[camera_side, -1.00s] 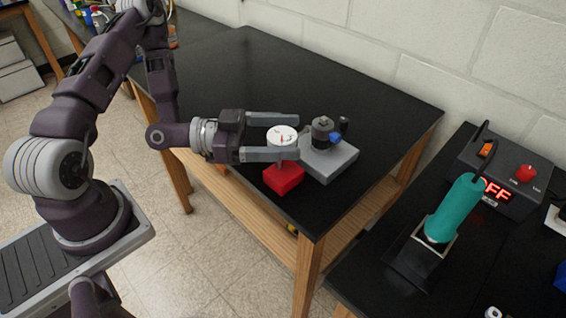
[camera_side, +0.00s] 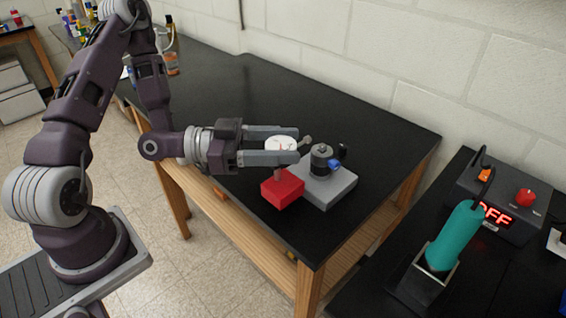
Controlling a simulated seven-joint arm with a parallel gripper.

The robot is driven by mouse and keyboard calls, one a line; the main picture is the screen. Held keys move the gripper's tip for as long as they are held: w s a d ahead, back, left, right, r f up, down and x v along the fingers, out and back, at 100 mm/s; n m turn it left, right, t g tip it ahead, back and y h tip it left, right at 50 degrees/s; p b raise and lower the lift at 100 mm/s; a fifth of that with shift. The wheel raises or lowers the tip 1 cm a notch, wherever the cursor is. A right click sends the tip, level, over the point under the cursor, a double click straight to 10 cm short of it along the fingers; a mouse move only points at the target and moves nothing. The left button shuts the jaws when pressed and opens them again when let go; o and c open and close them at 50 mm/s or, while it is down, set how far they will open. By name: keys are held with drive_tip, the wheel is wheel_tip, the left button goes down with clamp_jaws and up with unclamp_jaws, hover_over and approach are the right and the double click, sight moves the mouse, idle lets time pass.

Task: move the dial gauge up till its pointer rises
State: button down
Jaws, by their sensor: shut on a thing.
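The dial gauge (camera_side: 281,142) has a round white face and sits between the fingers of my gripper (camera_side: 284,145). My gripper is shut on the gauge, one finger on its far side and one on its near side. The gauge's stem comes down over a red block (camera_side: 282,188) on the black table. I cannot tell whether the stem tip touches the block. The pointer's reading is too small to make out. A grey base (camera_side: 330,187) with a dark post and a blue knob (camera_side: 334,164) stands right beside the block.
The black table (camera_side: 250,90) is clear behind the gripper. A second bench at the right holds a teal-handled iron (camera_side: 454,235) in a stand and a control box (camera_side: 505,200) showing OFF. A white block wall (camera_side: 420,60) runs behind the table.

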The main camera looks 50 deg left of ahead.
wheel_tip(320, 180, up, 5)
hover_over(282, 172)
drive_tip(key=s+d, duration=0.2)
drive_tip(key=f, duration=0.6)
drive_tip(key=shift+w+d+f, duration=0.1)
drive_tip(key=shift+w+f, duration=0.05)
drive_tip(key=shift+w, duration=0.05)
drive_tip(key=shift+w+f, duration=0.2)
drive_tip(key=shift+f, duration=1.1)
drive_tip(key=shift+w, duration=0.45)
idle(2.8)
drive_tip(key=shift+f, duration=0.15)
idle(0.5)
drive_tip(key=c, duration=0.5)
unclamp_jaws()
